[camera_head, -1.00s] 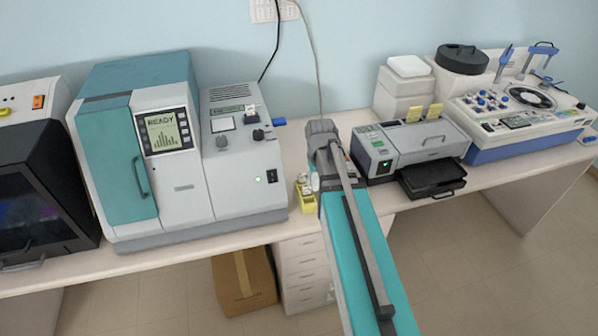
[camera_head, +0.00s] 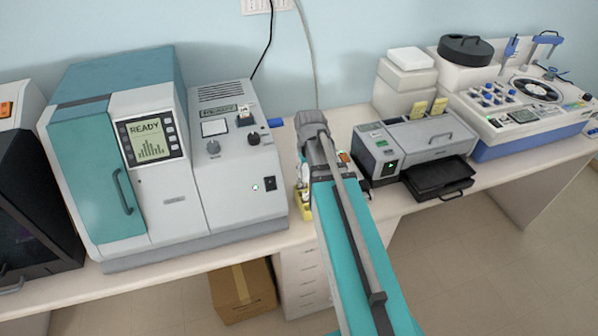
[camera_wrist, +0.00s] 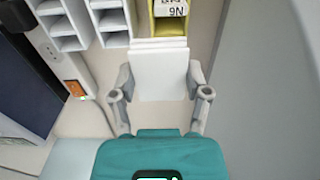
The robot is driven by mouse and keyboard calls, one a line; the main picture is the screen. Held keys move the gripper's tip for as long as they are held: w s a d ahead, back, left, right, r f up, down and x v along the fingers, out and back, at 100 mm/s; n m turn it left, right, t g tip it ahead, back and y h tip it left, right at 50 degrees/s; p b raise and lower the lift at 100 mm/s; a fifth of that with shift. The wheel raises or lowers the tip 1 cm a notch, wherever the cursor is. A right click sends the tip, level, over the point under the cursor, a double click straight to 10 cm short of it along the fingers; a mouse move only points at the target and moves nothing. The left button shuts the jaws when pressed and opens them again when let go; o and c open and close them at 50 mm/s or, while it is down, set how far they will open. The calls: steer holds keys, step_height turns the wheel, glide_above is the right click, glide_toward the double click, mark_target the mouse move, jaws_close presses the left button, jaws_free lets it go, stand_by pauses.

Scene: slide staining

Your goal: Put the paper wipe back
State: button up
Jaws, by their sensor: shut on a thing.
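A white, flat paper wipe (camera_wrist: 160,75) is between the fingers of my gripper (camera_wrist: 160,84) in the wrist view. The fingers are shut on its left and right sides. A yellow box (camera_wrist: 168,24) with a white, dark-lettered item inside is just past the wipe's far edge. The yellow box (camera_head: 304,205) also shows in the head view, left of my arm and partly hidden by it. In the head view my arm hides the gripper's fingers and the wipe.
A grey-teal machine (camera_head: 170,200) stands close left of my arm. A grey printer-like device (camera_head: 415,140) with a black tray (camera_head: 438,180) stands to the right. White open compartments (camera_wrist: 65,25) and a small orange item (camera_wrist: 75,88) lie left in the wrist view.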

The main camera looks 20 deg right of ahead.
steer(key=shift+w, duration=0.1)
steer(key=w+f+b, duration=0.3)
steer(key=w, duration=0.1)
steer(key=w+d+f+b, duration=0.1)
steer(key=w+f+b, duration=0.2)
steer(key=w, duration=0.1)
steer(key=w+d+f+b, duration=0.1)
steer(key=w+f+b, duration=0.2)
steer(key=w, duration=0.1)
steer(key=shift+w+d, duration=0.15)
steer(key=shift+w, duration=0.25)
steer(key=shift+f, duration=0.1)
steer(key=shift+w+f+b, duration=0.4)
steer(key=shift+f+b, duration=0.1)
steer(key=shift+b, duration=0.1)
steer(key=shift+f+b, duration=1.45)
